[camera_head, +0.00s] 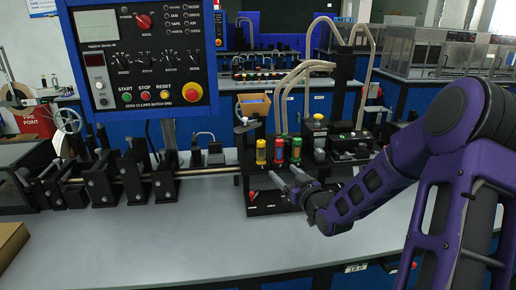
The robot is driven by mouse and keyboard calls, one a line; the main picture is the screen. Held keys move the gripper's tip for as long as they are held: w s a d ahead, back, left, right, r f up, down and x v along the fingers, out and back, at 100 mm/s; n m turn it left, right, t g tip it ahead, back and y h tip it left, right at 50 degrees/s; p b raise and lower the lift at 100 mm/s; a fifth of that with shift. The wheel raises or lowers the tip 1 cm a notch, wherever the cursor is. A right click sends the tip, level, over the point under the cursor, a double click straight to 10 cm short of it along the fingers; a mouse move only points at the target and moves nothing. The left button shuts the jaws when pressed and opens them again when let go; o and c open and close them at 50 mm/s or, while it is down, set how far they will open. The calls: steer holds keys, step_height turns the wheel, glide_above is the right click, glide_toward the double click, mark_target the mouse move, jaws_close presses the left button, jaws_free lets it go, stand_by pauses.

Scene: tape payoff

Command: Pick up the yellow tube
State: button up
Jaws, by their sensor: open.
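The yellow tube (261,152) stands upright in a black holder (265,203) on the bench, leftmost in a row of coloured tubes. A red tube (278,150) and a green tube (296,149) stand just right of it. My gripper (284,183) reaches in from the right, with its fingers apart and nothing seen between them. It appears in front of and below the tubes in the picture, a little right of the yellow tube. I cannot tell its exact distance from the tubes. The lower ends of the tubes are partly hidden.
A blue control panel (143,60) stands at the upper left. Black rollers on a metal shaft (205,171) lie left of the holder. More black fittings with beige hoses (307,67) rise behind and right. The grey bench top (190,235) is clear in front; a cardboard box (12,243) sits front left.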

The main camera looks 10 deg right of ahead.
steer(key=r, duration=0.2)
glide_toward(263, 146)
steer(key=shift+m+t, duration=0.3)
steer(key=shift+t, duration=0.1)
steer(key=x, duration=0.5)
steer(key=shift+a+f+p, duration=0.1)
steer(key=shift+p, duration=0.3)
steer(key=shift+f+p+x, duration=0.15)
steer(key=shift+p+x, duration=0.05)
steer(key=shift+x, duration=1.35)
steer(key=shift+f+p+x, duration=0.15)
steer(key=shift+x, duration=1.45)
jaws_close()
